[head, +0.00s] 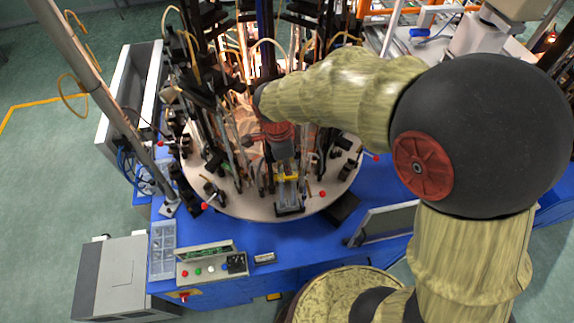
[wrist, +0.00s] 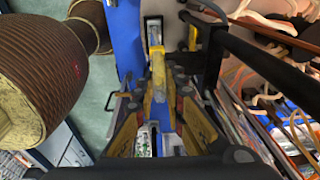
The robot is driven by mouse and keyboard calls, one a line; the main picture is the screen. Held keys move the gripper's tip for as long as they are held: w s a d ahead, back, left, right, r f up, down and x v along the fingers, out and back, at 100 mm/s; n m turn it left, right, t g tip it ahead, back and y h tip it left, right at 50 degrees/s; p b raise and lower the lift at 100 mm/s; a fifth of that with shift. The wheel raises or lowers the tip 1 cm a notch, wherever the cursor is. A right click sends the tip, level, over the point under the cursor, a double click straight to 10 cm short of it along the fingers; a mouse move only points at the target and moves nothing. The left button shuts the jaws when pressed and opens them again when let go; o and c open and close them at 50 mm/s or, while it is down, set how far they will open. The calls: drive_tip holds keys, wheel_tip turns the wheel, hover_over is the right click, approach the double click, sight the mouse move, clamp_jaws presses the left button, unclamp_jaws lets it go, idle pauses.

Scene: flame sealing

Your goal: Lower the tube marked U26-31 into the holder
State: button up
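My gripper (head: 281,148) is over the front of the round plate, just above a small holder with a yellow block (head: 287,177) and clear upright parts. In the wrist view both fingers (wrist: 163,97) point toward a narrow yellow and clear piece (wrist: 157,72) that lies between the fingertips. I cannot tell whether this piece is the tube or part of the holder, or whether the fingers touch it. No U26-31 marking is legible. In the head view my wrist and the dark rods hide the space between the fingers.
The round plate (head: 240,207) carries several upright rods, hoses and burner parts close around my gripper. A control box with buttons (head: 212,267) stands on the blue table (head: 300,240) in front. A dark bar (wrist: 265,45) runs close to the right of my fingers.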

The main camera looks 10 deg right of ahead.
drive_tip(key=o, duration=0.6)
drive_tip(key=shift+c, duration=0.2)
drive_tip(key=shift+r+p, duration=1.15)
drive_tip(key=shift+r, duration=1.1)
drive_tip(key=shift+r, duration=0.1)
wheel_tip(320, 180, up, 12)
drive_tip(key=a, duration=0.1)
drive_tip(key=shift+s+a, duration=0.25)
drive_tip(key=shift+s, duration=0.05)
